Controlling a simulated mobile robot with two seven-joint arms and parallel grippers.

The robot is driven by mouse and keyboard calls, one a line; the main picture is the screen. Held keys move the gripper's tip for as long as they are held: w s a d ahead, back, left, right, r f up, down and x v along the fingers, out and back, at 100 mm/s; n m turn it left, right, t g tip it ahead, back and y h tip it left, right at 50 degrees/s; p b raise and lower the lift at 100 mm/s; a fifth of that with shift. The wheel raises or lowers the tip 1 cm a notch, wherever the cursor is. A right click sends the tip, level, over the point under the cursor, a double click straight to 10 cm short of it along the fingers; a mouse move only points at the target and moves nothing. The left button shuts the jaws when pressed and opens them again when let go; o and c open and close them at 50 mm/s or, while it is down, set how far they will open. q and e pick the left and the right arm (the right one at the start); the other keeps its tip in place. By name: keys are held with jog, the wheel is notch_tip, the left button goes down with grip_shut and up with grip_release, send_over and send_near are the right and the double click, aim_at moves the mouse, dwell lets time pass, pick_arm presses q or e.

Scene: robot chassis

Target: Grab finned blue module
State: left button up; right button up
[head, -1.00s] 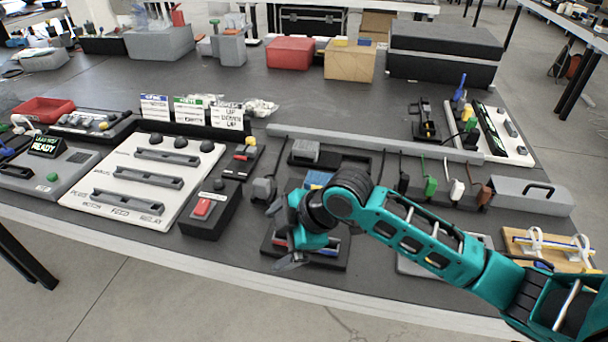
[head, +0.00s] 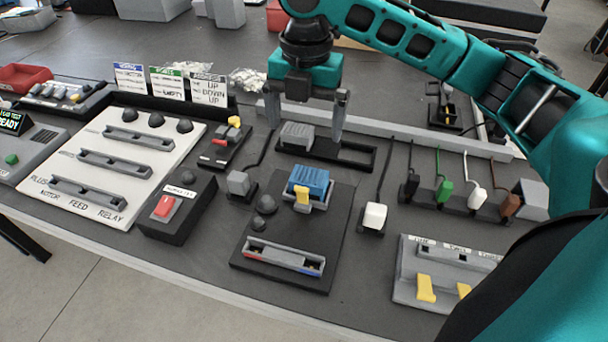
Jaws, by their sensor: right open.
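The finned blue module (head: 309,181) sits in a grey holder with a yellow latch (head: 302,198), on a dark panel (head: 250,240) in the middle of the table. My right gripper (head: 305,122) is open, its fingers pointing down, farther back than the blue module. A grey finned module (head: 297,135) in a dark tray (head: 356,153) shows between and just below the fingertips. Nothing shows held in the right gripper, and it is apart from the blue module. My left gripper is out of view.
A red-switch box (head: 180,205) and a white slotted board (head: 90,195) stand left. A white plug (head: 375,215), several coloured plugs (head: 444,188) and a plate with yellow levers (head: 410,270) lie right. A grey rail (head: 390,140) runs behind.

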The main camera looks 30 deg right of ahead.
jog(key=b, duration=0.2)
send_over(309, 176)
jog(key=f, duration=0.6)
jog(key=shift+a+f, duration=0.25)
jog(key=shift+a, duration=0.05)
jog(key=shift+d+f, duration=0.1)
jog(key=shift+f, duration=0.85)
jog(key=f, duration=0.2)
jog(key=f+b, duration=0.1)
jog(key=shift+d+f, duration=0.25)
jog(key=shift+f, duration=0.35)
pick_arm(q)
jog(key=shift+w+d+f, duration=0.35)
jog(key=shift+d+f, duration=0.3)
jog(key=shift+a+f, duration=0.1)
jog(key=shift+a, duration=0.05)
pick_arm(e)
jog(key=c, duration=1.2)
